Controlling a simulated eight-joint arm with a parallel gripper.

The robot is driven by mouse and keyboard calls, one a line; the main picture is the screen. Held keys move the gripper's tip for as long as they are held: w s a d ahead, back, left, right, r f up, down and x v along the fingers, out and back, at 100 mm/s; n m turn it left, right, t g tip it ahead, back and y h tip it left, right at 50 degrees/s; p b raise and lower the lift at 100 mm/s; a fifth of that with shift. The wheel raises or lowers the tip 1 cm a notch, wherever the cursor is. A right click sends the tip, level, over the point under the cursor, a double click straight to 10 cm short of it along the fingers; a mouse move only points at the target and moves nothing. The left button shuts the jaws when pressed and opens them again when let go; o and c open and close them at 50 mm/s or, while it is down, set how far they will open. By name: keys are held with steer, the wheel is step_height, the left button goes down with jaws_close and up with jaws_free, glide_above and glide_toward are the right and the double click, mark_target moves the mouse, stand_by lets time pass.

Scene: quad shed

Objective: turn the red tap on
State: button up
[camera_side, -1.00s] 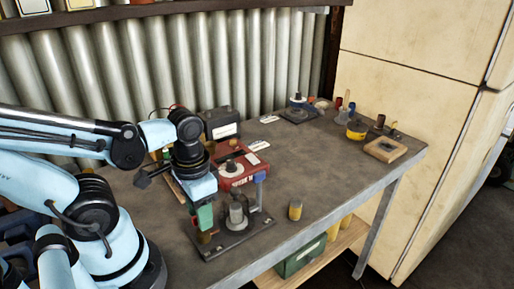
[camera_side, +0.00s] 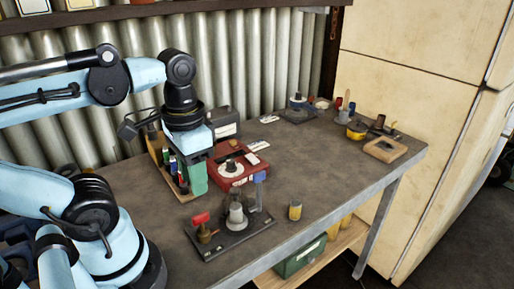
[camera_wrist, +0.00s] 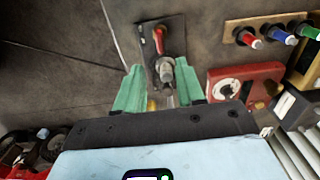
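The red tap (camera_side: 201,219) has a red lever on a brass body, at the left end of a dark base plate (camera_side: 232,240). In the wrist view the red tap's lever (camera_wrist: 159,40) lies roughly lengthwise along the plate, ahead of my fingers. A grey fitting (camera_side: 236,216) stands mid-plate and a blue-handled tap (camera_side: 259,180) at the far end. My gripper (camera_side: 194,180) hangs above and behind the red tap, apart from it. In the wrist view its green fingers (camera_wrist: 160,88) are spread with a gap, nothing held. Whether the lever stands at on or off is unclear.
A red box with a dial (camera_side: 238,168) stands behind the plate. A wooden rack with coloured handles (camera_side: 168,166) is behind my gripper. A yellow cylinder (camera_side: 295,211) stands right of the plate near the table (camera_side: 340,185) edge. The table's middle right is clear.

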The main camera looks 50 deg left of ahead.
mark_target(200, 215)
steer(key=shift+r, duration=1.3)
steer(key=shift+f, duration=6.05)
steer(key=shift+r, duration=0.2)
